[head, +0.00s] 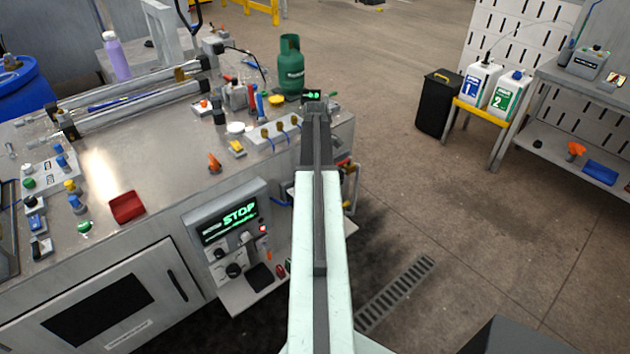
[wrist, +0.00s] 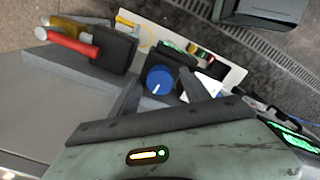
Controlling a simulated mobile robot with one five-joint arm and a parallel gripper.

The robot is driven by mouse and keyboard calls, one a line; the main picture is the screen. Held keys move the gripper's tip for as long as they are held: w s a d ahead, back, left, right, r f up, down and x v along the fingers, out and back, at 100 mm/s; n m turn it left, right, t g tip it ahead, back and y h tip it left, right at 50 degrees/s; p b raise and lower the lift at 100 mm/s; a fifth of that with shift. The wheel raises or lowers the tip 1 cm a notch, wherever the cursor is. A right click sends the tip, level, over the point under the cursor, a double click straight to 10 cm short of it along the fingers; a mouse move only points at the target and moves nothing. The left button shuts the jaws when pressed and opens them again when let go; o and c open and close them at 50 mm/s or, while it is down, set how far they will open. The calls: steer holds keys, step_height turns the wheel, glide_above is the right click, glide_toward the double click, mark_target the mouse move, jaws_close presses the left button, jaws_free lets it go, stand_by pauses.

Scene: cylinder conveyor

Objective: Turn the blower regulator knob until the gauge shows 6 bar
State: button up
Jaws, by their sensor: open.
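A blue knob (wrist: 159,80) with a white pointer line shows in the wrist view; I take it for the regulator knob. My gripper (wrist: 157,88) is open, with a dark grey finger on each side of the knob in the picture. I cannot tell whether either finger touches it. In the head view my arm hides the knob and most of my gripper. A small green-lit display (head: 313,95) stands just beyond the arm's end; its reading is too small to make out. No gauge reading is legible in either view.
A red-handled part (wrist: 68,43) and a dark block lie left of the knob in the wrist view. A green gas bottle (head: 290,68) stands behind the arm's end. The bench (head: 150,170) is crowded with fittings. Open floor lies to the right.

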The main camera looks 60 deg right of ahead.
steer(key=shift+r, duration=0.1)
jaws_close()
steer(key=shift+m, duration=0.3)
steer(key=m, duration=0.3)
steer(key=shift+m, duration=0.3)
steer(key=m, duration=0.4)
steer(key=shift+m, duration=0.3)
steer(key=m, duration=0.4)
steer(key=shift+m, duration=1.8)
